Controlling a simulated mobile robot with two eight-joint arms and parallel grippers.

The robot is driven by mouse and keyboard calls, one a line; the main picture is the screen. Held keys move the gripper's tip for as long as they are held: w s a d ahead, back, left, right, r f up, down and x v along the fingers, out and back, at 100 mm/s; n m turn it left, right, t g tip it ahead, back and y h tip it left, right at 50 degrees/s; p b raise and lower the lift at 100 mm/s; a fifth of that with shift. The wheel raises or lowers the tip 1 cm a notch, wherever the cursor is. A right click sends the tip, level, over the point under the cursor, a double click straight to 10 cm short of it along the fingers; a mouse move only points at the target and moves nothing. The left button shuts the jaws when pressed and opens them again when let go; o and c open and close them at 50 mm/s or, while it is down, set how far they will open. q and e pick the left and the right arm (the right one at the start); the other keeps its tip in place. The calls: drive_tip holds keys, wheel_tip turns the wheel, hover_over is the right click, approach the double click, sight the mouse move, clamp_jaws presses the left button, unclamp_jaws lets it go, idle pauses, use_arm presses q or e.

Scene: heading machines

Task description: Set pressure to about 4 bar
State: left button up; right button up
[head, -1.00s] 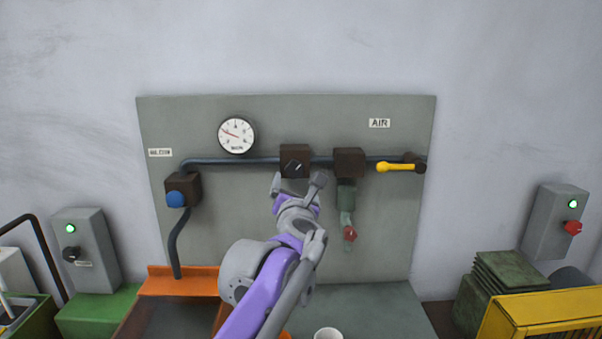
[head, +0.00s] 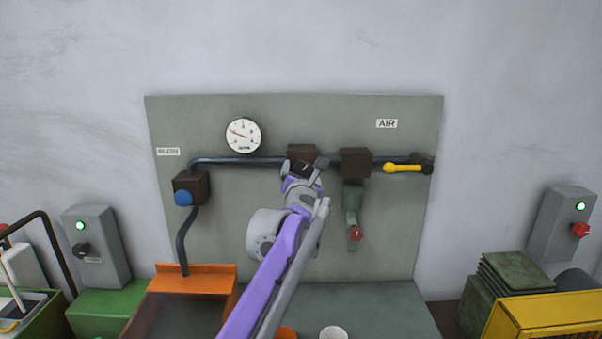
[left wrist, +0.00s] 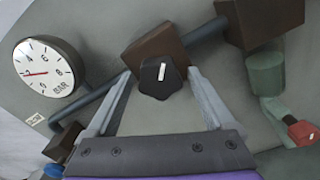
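The black regulator knob (left wrist: 161,77) with a white pointer mark sits on a brown block (head: 301,151) on the pipe. My left gripper (left wrist: 161,71) is open, its two fingers on either side of the knob; the left wrist view shows small gaps beside it. In the head view the gripper (head: 307,167) partly covers the knob. The round white pressure gauge (head: 243,135), marked BAR, is up and left of the block; its red needle points to the left, slightly up in the head view. It also shows in the left wrist view (left wrist: 47,70), but I cannot read it exactly. My right gripper is not in view.
A second brown block (head: 355,163) with a green part and red knob (head: 355,234) below stands close right. A yellow lever (head: 403,168) is farther right, a blue knob (head: 183,198) at left. A white cup (head: 333,333) stands below.

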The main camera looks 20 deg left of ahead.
use_arm(q)
drive_tip(key=c, duration=1.2)
drive_tip(key=shift+m, duration=0.3)
drive_tip(key=m, duration=0.3)
drive_tip(key=shift+a+r, duration=0.1)
drive_tip(key=m, duration=0.8)
drive_tip(key=shift+r+m, duration=0.1)
drive_tip(key=shift+m, duration=0.2)
drive_tip(key=shift+r+m, duration=0.15)
drive_tip(key=shift+m, duration=2.45)
drive_tip(key=shift+b, duration=0.3)
